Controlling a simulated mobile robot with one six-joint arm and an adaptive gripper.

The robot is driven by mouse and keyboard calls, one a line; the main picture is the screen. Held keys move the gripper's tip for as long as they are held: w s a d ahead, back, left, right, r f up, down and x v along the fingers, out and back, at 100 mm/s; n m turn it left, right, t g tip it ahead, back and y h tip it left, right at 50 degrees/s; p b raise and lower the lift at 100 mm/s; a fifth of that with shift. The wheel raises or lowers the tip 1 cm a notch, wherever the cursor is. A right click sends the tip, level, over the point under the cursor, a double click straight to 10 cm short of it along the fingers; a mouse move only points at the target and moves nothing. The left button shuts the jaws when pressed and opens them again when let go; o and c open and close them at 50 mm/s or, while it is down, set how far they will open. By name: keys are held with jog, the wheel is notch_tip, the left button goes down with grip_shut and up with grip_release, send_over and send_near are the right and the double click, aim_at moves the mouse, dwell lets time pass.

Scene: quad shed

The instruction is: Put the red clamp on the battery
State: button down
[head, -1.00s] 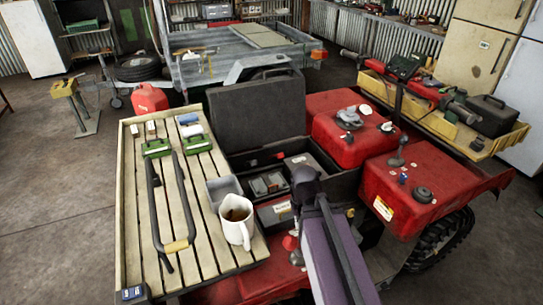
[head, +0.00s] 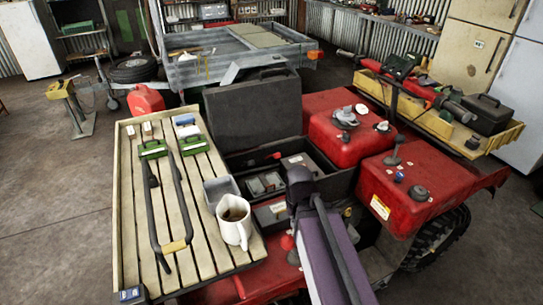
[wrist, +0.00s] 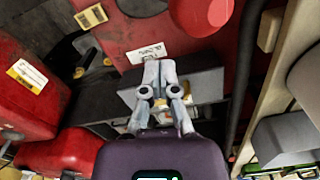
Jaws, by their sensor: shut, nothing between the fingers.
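My gripper (wrist: 160,72) is shut and empty, pointing down over the grey box in the wrist view. I cannot tell whether its tips touch the box. In the head view my arm's end hides the gripper.
A white jug (head: 234,225) and a grey bin (head: 220,190) stand on the slatted rack (head: 128,205) to the left. An open black case (head: 255,112) rises behind. A black bar (wrist: 243,75) runs beside the gripper.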

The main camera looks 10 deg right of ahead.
jog(key=c, duration=0.6)
grip_release()
jog(key=shift+w+r, duration=0.1)
jog(key=shift+w, duration=0.3)
jog(key=o, duration=0.3)
jog(key=shift+w+r, duration=0.15)
jog(key=shift+w, duration=0.35)
notch_tip(320, 180, up, 8)
jog(key=n+p, duration=0.5)
jog(key=p, duration=0.3)
send_over(277, 154)
jog(key=w, duration=0.1)
jog(key=shift+w+d+y, duration=0.2)
jog(key=shift+d+y, duration=0.1)
jog(key=shift+d, duration=0.1)
jog(key=f+b, duration=1.3)
jog(key=shift+s+a+f, duration=0.2)
jog(key=shift+a+f, duration=0.1)
jog(key=shift+f, duration=0.1)
jog(key=shift+c, duration=0.2)
